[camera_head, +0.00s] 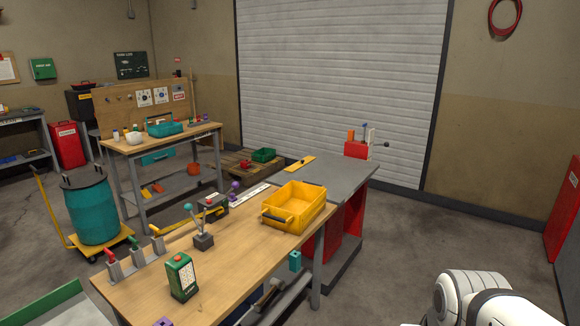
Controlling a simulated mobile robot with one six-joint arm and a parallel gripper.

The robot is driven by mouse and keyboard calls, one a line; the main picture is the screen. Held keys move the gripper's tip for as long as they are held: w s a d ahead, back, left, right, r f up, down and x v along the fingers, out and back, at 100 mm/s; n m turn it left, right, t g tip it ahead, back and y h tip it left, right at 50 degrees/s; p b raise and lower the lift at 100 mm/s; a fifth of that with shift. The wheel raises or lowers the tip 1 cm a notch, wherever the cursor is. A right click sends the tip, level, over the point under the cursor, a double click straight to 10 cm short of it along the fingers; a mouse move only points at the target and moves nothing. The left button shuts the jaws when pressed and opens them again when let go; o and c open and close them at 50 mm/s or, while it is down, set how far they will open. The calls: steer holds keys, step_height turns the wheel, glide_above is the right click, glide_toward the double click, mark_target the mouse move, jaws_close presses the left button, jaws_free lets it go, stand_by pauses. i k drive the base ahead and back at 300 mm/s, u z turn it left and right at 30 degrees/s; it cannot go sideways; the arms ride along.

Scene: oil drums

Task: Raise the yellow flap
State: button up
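No part is plainly marked as the yellow flap. A grey switch row (132,263) on the left end of the wooden bench carries a red lever, a green lever and a yellow lever (155,230). The yellow lever is the rightmost and leans up to the left. A flat yellow strip (300,163) lies on the grey bench top behind the yellow bin; I cannot tell if it is hinged. My white arm shows at the lower right corner, well away from both. My gripper is out of the picture.
The wooden bench (235,262) holds a yellow bin (293,208), a joystick box (204,241) and a green handset (181,277). A grey-topped bench (335,178) adjoins it. A teal drum (92,210) stands at left. Floor is open right of the benches.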

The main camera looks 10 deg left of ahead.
mark_target(301, 163)
steer(key=u, duration=0.75)
steer(key=k, duration=1)
steer(key=z, duration=0.5)
steer(key=i, duration=1.3)
steer(key=z, duration=0.9)
steer(key=i, duration=3.2)
steer(key=u, duration=1.15)
steer(key=i, duration=1.1)
steer(key=u, duration=0.85)
steer(key=i, duration=0.4)
steer(key=u, duration=0.4)
